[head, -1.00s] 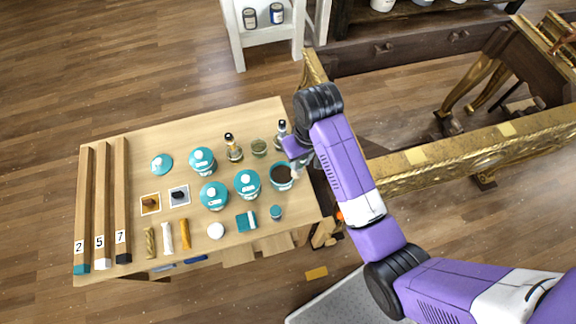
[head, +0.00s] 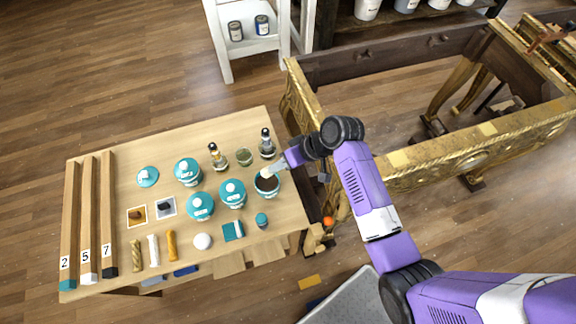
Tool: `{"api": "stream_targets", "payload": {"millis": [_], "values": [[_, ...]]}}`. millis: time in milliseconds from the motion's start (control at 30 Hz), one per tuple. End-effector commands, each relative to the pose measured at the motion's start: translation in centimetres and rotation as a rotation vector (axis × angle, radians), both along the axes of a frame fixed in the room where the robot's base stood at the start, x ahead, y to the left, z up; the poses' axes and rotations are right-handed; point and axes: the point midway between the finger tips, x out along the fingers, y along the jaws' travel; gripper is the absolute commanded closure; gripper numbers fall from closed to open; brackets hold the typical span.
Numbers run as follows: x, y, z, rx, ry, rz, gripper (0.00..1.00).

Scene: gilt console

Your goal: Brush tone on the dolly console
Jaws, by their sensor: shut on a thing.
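The gilt console (head: 400,175) is a carved gold frame with an open middle, right of the work table. An open teal pot with dark brown contents (head: 267,188) stands at the table's right side. My purple gripper (head: 279,166) is over the pot's far right rim. It is shut on a small pale thing (head: 268,172), seemingly a brush, whose end shows over the pot. I cannot tell whether it touches the contents. My fingers are too small to make out clearly.
A white shelf (head: 245,40) stands behind. An orange ball (head: 328,221) shows beside the table's right edge. Open floor lies left.

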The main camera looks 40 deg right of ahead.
Motion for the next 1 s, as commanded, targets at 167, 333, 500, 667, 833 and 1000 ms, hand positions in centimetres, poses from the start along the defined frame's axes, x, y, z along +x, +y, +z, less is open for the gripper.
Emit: {"api": "stream_targets", "payload": {"millis": [167, 333, 500, 667, 833, 1000], "values": [[0.0, 0.0, -1.0, 0.001, -0.002, 0.0, 1.0], [0.0, 0.0, -2.5, 0.001, -0.002, 0.0, 1.0], [0.0, 0.0, -4.3, 0.0, -0.001, 0.0, 1.0], [0.0, -0.1, -5.6, 0.0, -0.002, -0.001, 1.0], [0.0, 0.0, -6.0, 0.0, -0.001, 0.0, 1.0], [0.0, 0.0, -5.9, 0.0, -0.001, 0.0, 1.0]]}}
